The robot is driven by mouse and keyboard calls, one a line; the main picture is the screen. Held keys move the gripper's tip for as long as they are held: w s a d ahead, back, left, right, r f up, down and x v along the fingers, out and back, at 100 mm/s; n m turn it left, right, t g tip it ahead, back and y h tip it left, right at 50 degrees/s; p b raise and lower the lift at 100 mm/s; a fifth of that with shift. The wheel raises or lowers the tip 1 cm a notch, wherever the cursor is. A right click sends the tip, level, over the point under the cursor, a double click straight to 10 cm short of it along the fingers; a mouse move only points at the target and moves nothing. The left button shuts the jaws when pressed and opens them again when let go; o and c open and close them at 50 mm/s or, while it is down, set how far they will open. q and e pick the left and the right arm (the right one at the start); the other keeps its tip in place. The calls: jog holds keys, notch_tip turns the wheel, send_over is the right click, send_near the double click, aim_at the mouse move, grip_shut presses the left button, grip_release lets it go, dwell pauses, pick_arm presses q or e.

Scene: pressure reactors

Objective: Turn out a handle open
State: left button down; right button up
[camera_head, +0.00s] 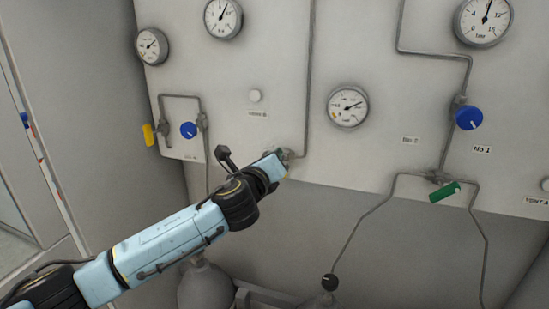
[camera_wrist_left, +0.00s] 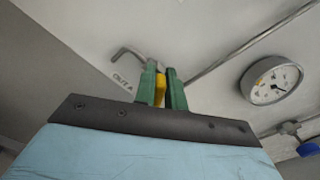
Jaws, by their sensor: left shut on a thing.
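A yellow handle (camera_wrist_left: 160,88) sits between the green fingers of my left gripper (camera_wrist_left: 161,78) in the left wrist view, below a metal valve fitting and beside a label reading "OUT A" (camera_wrist_left: 122,81). The gripper is shut on this handle. In the head view my left gripper (camera_head: 281,162) reaches the lower edge of the panel, at a pipe fitting (camera_head: 291,154). The arm's end mostly hides the handle there. My right gripper shows in neither view.
The grey panel (camera_head: 270,60) carries several gauges, a blue knob (camera_head: 188,130), another blue knob (camera_head: 468,118), a second yellow handle (camera_head: 148,135) and a green handle (camera_head: 445,192). Thin pipes run down the panel. Grey cylinders (camera_head: 205,287) stand below. A wall is at the left.

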pick_arm(q)
jog(key=shift+w+a+f+n+b, duration=0.15)
jog(key=shift+f+n, duration=0.2)
jog(key=shift+n, duration=1.45)
jog(key=shift+s+a+f+n+b, duration=0.15)
jog(key=shift+f+n, duration=0.2)
jog(key=shift+n, duration=1.45)
jog(key=shift+w+a+f+n+b, duration=0.15)
jog(key=shift+f+n, duration=0.2)
jog(key=shift+n, duration=1.45)
jog(key=c, duration=1.5)
grip_release()
jog(key=shift+o, duration=0.2)
jog(key=b+v, duration=0.2)
jog(key=v, duration=1.1)
jog(key=shift+s, duration=0.2)
jog(key=shift+a, duration=0.1)
